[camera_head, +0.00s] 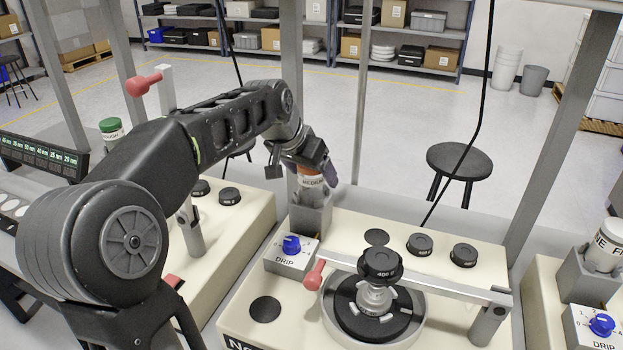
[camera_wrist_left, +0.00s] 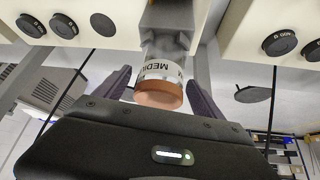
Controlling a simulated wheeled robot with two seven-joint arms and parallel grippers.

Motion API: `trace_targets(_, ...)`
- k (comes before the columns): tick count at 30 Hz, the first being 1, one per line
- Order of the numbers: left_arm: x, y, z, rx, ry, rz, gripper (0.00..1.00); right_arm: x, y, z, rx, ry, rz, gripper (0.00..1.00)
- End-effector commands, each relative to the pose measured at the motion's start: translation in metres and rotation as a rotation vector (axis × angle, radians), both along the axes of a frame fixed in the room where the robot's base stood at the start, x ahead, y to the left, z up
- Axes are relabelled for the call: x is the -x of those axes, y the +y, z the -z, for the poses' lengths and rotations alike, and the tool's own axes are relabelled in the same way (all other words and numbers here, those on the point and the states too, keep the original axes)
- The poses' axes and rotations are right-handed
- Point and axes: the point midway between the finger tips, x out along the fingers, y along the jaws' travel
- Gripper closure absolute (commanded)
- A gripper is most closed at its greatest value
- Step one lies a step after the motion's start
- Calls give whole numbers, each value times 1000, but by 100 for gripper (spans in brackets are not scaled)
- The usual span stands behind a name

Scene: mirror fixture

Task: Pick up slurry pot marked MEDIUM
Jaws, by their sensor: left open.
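The slurry pot marked MEDIUM (camera_head: 311,183) is a white pot with an orange-brown lid. It sits upright in a grey holder (camera_head: 310,219) at the back of the middle cream station. My left gripper (camera_wrist_left: 157,86) is open, with one dark finger on each side of the pot in the left wrist view. The pot (camera_wrist_left: 160,93) shows between the fingers there, its lid towards the gripper body. I cannot tell whether either finger touches it. In the head view the gripper partly covers the pot. My right gripper is not in view.
A DRIP box with a blue knob (camera_head: 291,246) stands in front of the holder. A metal arm with a red handle (camera_head: 315,279) crosses the polishing bowl (camera_head: 421,318). A pot marked FINE (camera_head: 608,245) is at right; a green-lidded pot (camera_head: 111,129) is at left.

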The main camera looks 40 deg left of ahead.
Motion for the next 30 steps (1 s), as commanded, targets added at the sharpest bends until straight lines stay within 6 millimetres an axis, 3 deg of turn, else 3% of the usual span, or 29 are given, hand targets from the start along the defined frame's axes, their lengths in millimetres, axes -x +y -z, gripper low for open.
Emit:
trace_targets(15,0,0,0,1,0,-1,21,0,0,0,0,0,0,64)
trace_targets(30,0,0,0,1,0,-1,61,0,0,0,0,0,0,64)
